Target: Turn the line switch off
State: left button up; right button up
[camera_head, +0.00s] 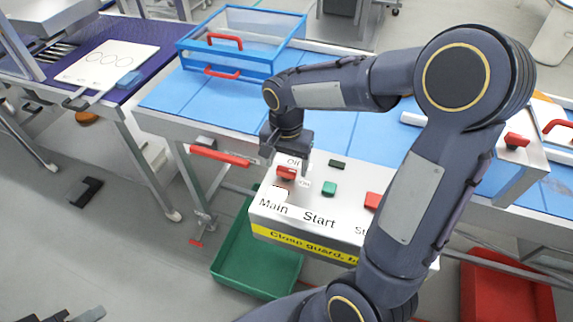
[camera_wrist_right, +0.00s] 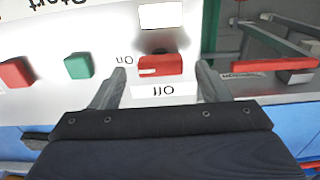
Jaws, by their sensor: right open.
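The control box (camera_head: 330,238) has a white top with the red Main switch (camera_head: 286,172) at its left. In the right wrist view the switch (camera_wrist_right: 162,64) is a red bar lying crosswise, its white-marked end towards the "On" label (camera_wrist_right: 125,60). The "Off" label (camera_wrist_right: 162,90) lies on the side nearer my wrist. My right gripper (camera_head: 287,160) is over the switch. In the wrist view its open fingers (camera_wrist_right: 160,72) stand either side of the switch, with gaps. Part of my left gripper (camera_head: 75,311) seems to show at the lower left edge; its jaws are unclear.
A green Start button (camera_head: 328,188) and a red button (camera_head: 373,200) sit right of the switch. A red-handled lever (camera_head: 220,156) is left of the box. A green bin (camera_head: 255,275) stands below. A blue-framed guard (camera_head: 240,45) is on the blue table behind.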

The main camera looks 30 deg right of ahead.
jog(key=shift+f, duration=0.95)
jog(key=c, duration=1)
